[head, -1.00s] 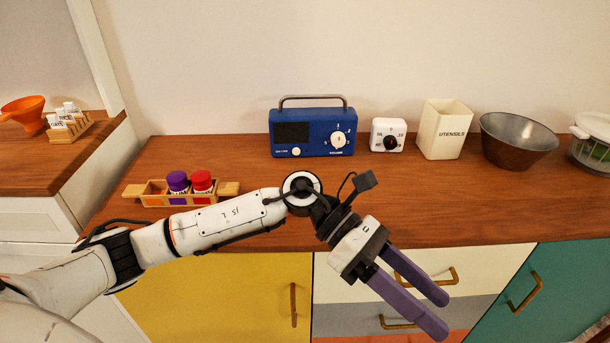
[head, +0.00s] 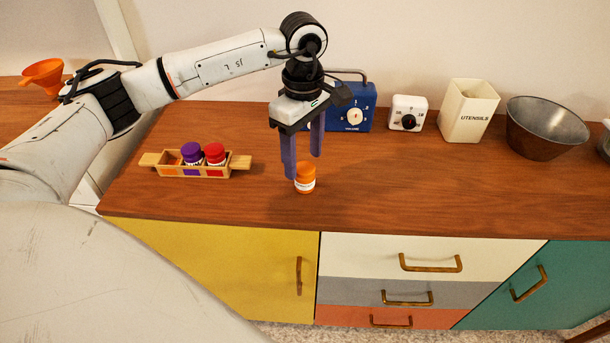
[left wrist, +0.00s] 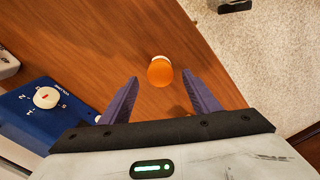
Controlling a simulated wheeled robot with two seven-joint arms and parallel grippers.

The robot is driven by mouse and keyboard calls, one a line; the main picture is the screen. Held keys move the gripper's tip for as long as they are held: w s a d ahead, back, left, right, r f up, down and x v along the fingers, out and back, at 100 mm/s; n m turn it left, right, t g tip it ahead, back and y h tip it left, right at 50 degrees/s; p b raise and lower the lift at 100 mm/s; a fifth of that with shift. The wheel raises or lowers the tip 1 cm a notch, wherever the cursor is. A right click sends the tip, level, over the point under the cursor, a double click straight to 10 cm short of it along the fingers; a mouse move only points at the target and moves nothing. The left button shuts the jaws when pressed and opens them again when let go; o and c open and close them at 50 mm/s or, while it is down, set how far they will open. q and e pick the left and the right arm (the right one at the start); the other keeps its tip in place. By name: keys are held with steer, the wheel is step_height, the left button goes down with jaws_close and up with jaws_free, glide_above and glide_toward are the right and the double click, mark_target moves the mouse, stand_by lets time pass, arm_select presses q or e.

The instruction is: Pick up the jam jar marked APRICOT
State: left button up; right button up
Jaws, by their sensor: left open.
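An orange-lidded jar (head: 305,178) with a white label stands upright on the wooden counter near its front edge; its label is too small to read. It also shows in the left wrist view (left wrist: 160,72), ahead of the fingers. My left gripper (head: 304,168) points down with its purple fingers apart, above and around the jar's top in the head view; I cannot tell whether they touch it. In the left wrist view my left gripper (left wrist: 160,82) is open and empty. A wooden rack (head: 218,171) holds a purple-lidded jar (head: 192,154) and a red-lidded jar (head: 214,154).
A blue radio (head: 362,108) stands behind the gripper. A white timer (head: 408,113), a utensils holder (head: 468,110) and a metal bowl (head: 546,128) stand along the back right. The counter right of the jar is clear.

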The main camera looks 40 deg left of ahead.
mark_target(305, 167)
arm_select(q)
step_height(305, 167, down, 5)
steer(key=shift+d+p, duration=0.15)
steer(key=shift+p, duration=0.15)
steer(key=c, duration=1.2)
